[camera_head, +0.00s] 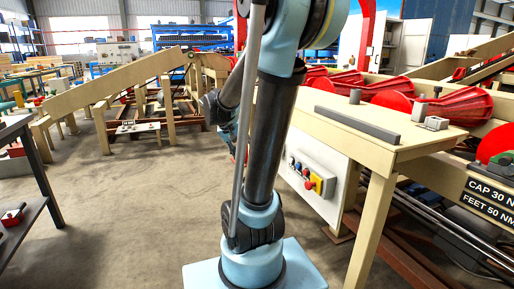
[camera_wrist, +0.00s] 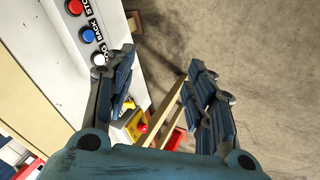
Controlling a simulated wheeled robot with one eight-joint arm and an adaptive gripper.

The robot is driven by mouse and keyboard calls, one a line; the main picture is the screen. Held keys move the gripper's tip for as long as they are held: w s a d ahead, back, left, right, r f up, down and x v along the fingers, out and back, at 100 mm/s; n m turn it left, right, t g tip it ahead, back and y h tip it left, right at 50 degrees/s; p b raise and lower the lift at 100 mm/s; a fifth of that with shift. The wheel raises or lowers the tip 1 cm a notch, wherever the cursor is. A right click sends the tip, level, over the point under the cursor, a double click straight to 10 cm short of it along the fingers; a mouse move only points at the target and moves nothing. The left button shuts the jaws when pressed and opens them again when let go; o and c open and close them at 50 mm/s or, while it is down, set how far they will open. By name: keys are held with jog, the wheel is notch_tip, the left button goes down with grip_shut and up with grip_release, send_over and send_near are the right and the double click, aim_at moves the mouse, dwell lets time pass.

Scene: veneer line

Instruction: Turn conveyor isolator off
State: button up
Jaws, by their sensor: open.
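The isolator is a red knob on a yellow plate (camera_head: 319,185), low on the right of a pale control box (camera_head: 329,206) under the cream workbench. In the wrist view the isolator (camera_wrist: 142,128) shows beyond my left finger, which partly covers its yellow plate. The knob's exact setting is too small to tell. My gripper (camera_wrist: 164,60) is open and empty, its two dark-blue fingers well apart. The isolator shows in the gap, near the left finger; I see no contact. In the head view my arm hides most of the gripper.
The red STOP button (camera_wrist: 75,7), blue BACK button (camera_wrist: 88,35) and white JOG button (camera_wrist: 98,58) line the same panel, close to my left finger. The bench leg (camera_head: 371,230) stands right of the box. Open concrete floor (camera_head: 130,210) lies to the left.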

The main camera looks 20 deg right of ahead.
jog(key=w+d+m+h, duration=0.2)
jog(key=w+m+h, duration=0.1)
jog(key=w, duration=0.8)
jog(key=w+d+m+h, duration=0.2)
jog(key=w+h, duration=0.1)
jog(key=w, duration=0.7)
jog(key=w+a+f+m+h, duration=0.3)
jog(key=w+f+m+h, duration=0.3)
jog(key=w+f, duration=0.7)
jog(key=w+d, duration=0.1)
jog(key=d, duration=1.6)
jog(key=shift+g, duration=0.4)
jog(key=shift+d+r, duration=0.1)
jog(key=shift+c, duration=0.4)
jog(key=c, duration=1)
